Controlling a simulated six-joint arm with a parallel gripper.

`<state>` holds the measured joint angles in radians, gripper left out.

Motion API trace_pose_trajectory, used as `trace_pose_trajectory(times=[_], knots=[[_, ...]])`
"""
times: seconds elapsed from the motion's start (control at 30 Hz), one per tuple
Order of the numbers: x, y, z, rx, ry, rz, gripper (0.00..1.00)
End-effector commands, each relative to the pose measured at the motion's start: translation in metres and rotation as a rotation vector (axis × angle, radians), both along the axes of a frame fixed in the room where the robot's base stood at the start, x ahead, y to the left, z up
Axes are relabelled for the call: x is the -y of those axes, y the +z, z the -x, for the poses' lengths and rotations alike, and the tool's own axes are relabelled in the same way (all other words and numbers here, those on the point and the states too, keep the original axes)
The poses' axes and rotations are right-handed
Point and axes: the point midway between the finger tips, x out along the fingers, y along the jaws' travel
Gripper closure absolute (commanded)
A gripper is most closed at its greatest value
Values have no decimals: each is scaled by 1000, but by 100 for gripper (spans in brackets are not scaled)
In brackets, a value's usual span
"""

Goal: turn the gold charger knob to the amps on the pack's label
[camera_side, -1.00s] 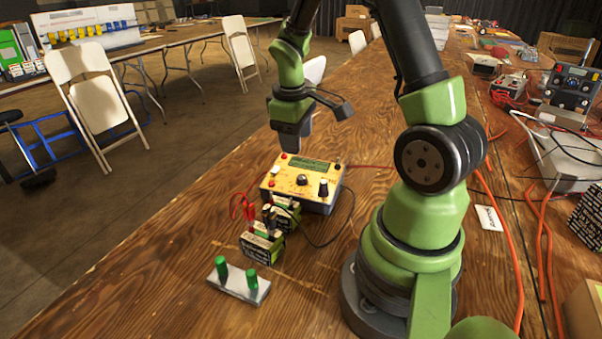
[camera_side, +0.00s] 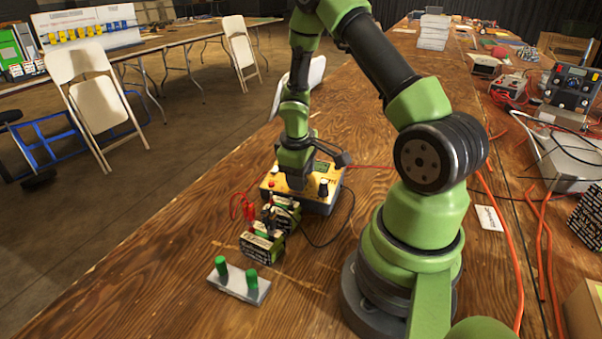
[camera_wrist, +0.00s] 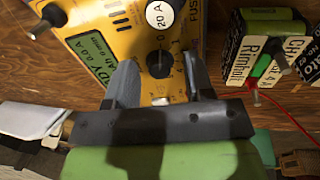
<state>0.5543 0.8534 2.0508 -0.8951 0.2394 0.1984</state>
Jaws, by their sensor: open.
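The gold charger (camera_side: 320,203) stands on the wooden table; its yellow face (camera_wrist: 120,25) fills the middle of the wrist view. A round black knob (camera_wrist: 158,62) shows there, with a dial marked 0 and 20 A. My gripper (camera_wrist: 159,68) is open, one finger to each side of this knob, and I cannot tell if they touch it. In the side view my gripper (camera_side: 296,180) is down over the charger and hides the knob. Battery packs (camera_side: 263,244) stand beside the charger; a label (camera_wrist: 257,50) shows partly in the wrist view, its amps unreadable.
A metal plate with two green posts (camera_side: 240,284) lies in front. Red leads (camera_side: 240,205) and a black cable (camera_side: 322,243) run around the packs. The table's left front is clear.

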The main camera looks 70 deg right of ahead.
Motion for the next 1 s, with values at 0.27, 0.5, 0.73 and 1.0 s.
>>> trace_pose_trajectory(times=[0.27,0.5,0.73,1.0], knots=[[0,0,0,0,0,0,82],[0,0,0,0,-2,0,100],[0,1,0,10,-52,0,100],[0,1,0,42,-230,0,100]])
